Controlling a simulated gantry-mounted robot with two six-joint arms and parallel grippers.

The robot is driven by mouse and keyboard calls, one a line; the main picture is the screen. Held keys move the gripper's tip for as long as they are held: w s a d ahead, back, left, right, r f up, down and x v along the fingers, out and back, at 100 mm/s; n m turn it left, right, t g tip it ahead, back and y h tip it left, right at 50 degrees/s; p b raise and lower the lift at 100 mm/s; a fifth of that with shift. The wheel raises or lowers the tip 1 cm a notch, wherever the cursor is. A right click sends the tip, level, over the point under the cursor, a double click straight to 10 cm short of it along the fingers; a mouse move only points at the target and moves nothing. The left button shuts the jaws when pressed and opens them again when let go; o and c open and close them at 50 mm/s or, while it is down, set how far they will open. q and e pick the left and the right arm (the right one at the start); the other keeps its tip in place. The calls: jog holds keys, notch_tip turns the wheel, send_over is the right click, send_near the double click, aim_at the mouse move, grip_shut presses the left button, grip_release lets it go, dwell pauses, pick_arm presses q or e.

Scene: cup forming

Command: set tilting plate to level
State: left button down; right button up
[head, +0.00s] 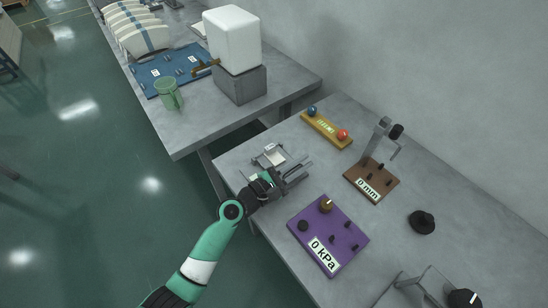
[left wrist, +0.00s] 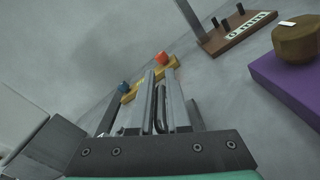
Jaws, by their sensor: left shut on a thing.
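A small grey metal piece with a pale patch (head: 269,156), perhaps the tilting plate, sits near the table's left edge, just behind my left gripper (head: 298,177). I cannot tell its tilt. In the left wrist view, the fingers of my left gripper (left wrist: 162,72) are close together on a thin dark loop-like handle (left wrist: 160,108). What the handle joins to is hidden by the gripper. A yellow bar (head: 325,129) with a blue ball and a red ball lies beyond; it also shows in the left wrist view (left wrist: 128,97). My right gripper is not in view.
A purple board (head: 345,236) marked 0 kPa with a brass knob lies close to my left arm. A brown board (head: 366,191) marked 0 mm carries a metal stand. A black knob (head: 422,222) is at right. Another table holds a white block (head: 233,40) and green cup (head: 168,93).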

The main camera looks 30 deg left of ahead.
pick_arm(q)
jog(key=shift+f, duration=0.2)
jog(key=c, duration=0.9)
grip_release()
jog(key=shift+s+a+r+p, duration=0.1)
jog(key=shift+s+a+p, duration=0.05)
jog(key=shift+s+p, duration=0.15)
jog(key=p+v, duration=0.2)
jog(key=v, duration=0.9)
jog(key=shift+s+p, duration=0.1)
jog(key=shift+p, duration=0.3)
